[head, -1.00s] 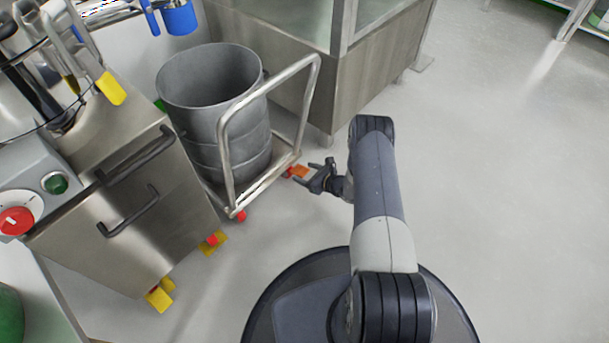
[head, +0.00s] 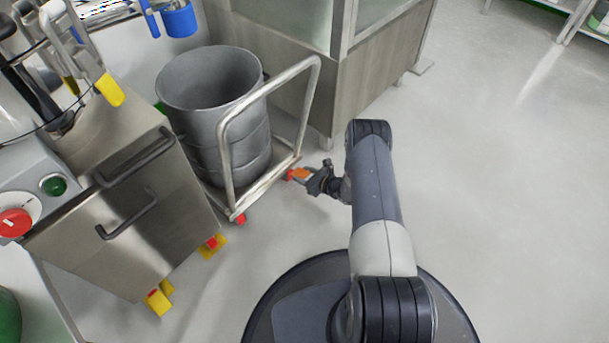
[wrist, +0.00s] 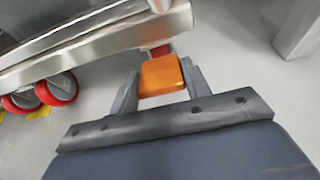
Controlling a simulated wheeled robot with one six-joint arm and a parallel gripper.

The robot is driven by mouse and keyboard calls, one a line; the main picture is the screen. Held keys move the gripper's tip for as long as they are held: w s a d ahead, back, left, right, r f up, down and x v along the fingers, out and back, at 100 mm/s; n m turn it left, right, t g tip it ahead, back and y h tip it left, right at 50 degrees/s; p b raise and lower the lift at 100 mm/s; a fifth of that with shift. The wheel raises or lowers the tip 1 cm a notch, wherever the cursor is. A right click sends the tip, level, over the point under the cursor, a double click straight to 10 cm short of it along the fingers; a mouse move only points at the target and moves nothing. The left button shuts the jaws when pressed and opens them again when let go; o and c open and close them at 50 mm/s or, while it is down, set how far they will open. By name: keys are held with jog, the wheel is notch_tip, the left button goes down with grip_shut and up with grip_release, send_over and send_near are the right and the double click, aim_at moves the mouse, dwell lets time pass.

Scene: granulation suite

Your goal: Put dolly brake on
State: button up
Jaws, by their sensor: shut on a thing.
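The dolly (head: 237,211) is a low steel platform with a tubular push handle (head: 226,150), and a grey drum stands on it. An orange brake pedal (head: 301,174) sticks out at its near right corner, beside a red caster. My gripper (head: 309,177) is at that corner, low over the floor. In the wrist view the orange pedal (wrist: 161,76) lies between the two fingers of my gripper (wrist: 161,88), which are shut on its sides. The pedal's inner end runs under the platform edge, next to a red part. The caster under it is mostly hidden.
A steel cabinet (head: 120,220) on yellow-braked casters stands left of the dolly. A steel-framed enclosure (head: 300,65) stands close behind it, with a leg near my gripper. The grey drum (head: 210,110) fills the platform. Open floor (head: 500,200) lies to the right.

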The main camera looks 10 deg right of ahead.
jog(key=shift+s+f+t+y, duration=0.1)
jog(key=shift+f+t+y, duration=0.3)
jog(key=shift+t, duration=0.1)
jog(key=shift+d+f+t+y, duration=0.1)
jog(key=shift+f+t+y, duration=0.2)
jog(key=shift+t+y, duration=0.25)
jog(key=shift+f+t+y, duration=0.25)
jog(key=shift+t+y, duration=0.1)
jog(key=shift+t, duration=0.4)
jog(key=o, duration=1)
jog(key=p+v, duration=0.2)
jog(key=v, duration=0.9)
jog(key=shift+p, duration=0.3)
